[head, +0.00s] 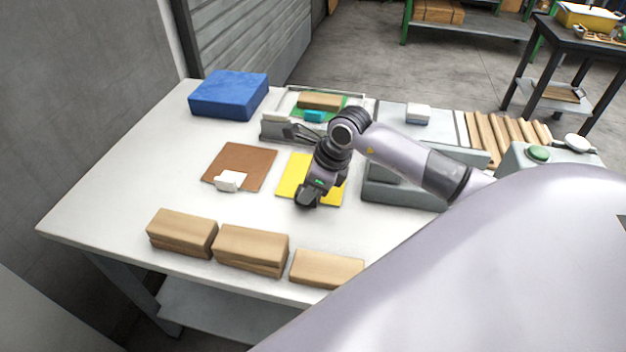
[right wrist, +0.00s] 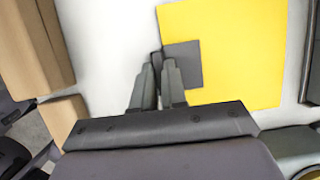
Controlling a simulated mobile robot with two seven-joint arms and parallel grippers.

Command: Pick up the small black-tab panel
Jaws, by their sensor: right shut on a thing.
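The yellow panel (head: 292,176) with a dark tab lies on the white table, partly hidden under my right arm. In the right wrist view the yellow panel (right wrist: 240,45) shows its dark grey tab (right wrist: 186,64) at its left edge. My right gripper (head: 305,198) points down at the panel's front left part. In the right wrist view the right gripper's fingers (right wrist: 159,66) are close together at the tab's left edge, shut on the tab; the exact contact is hard to see. My left gripper is not in view.
A brown panel (head: 243,162) with a white tab (head: 229,181) lies to the left. Wooden blocks (head: 250,247) line the table's front edge. A blue box (head: 229,95) stands at the back left. A grey tray (head: 391,191) is just right of the yellow panel.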

